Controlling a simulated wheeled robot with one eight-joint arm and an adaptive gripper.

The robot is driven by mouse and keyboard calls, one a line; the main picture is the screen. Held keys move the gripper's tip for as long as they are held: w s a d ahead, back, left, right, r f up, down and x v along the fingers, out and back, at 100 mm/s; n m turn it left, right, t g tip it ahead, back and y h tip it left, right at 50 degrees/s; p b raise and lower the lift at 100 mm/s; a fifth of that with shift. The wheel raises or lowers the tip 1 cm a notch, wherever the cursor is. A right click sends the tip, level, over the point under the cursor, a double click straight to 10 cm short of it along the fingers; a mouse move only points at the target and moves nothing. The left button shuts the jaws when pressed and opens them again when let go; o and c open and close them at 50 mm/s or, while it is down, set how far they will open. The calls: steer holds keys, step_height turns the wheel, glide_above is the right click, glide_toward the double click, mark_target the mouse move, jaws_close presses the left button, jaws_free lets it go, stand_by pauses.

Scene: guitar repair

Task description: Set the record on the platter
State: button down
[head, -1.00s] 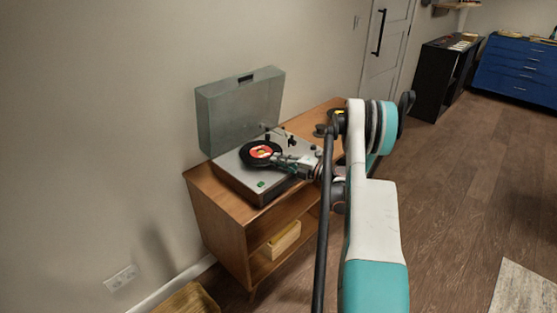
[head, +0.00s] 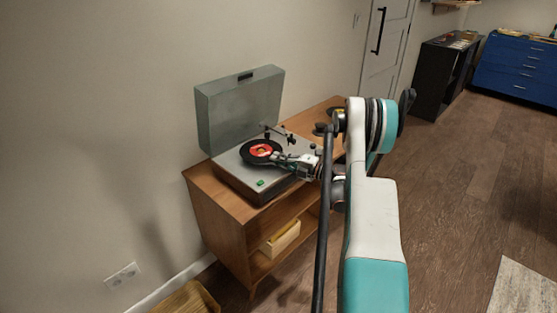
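The record (head: 261,150) is small and black with a red-orange label. It lies level over the left part of the open record player (head: 227,158); I cannot tell whether it rests on the platter or hovers just above it. The platter is hidden under it. My gripper (head: 279,158) is at the record's right edge, its fingers reaching in from the right. The fingers are too small here to show whether they are apart or closed on the edge. The tonearm (head: 280,134) stands behind the record.
The player's smoky lid (head: 241,105) is raised at the back by the wall. The player stands on a wooden cabinet (head: 217,209) with a pale box (head: 281,240) on its shelf. My arm covers the cabinet's right side. Open floor (head: 450,180) lies to the right.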

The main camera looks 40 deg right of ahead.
steer(key=shift+f, duration=0.4)
stand_by(0.3)
steer(key=c, duration=2.1)
jaws_free()
steer(key=shift+s+d, duration=0.1)
steer(key=shift+s, duration=0.15)
steer(key=shift+v, duration=5.25)
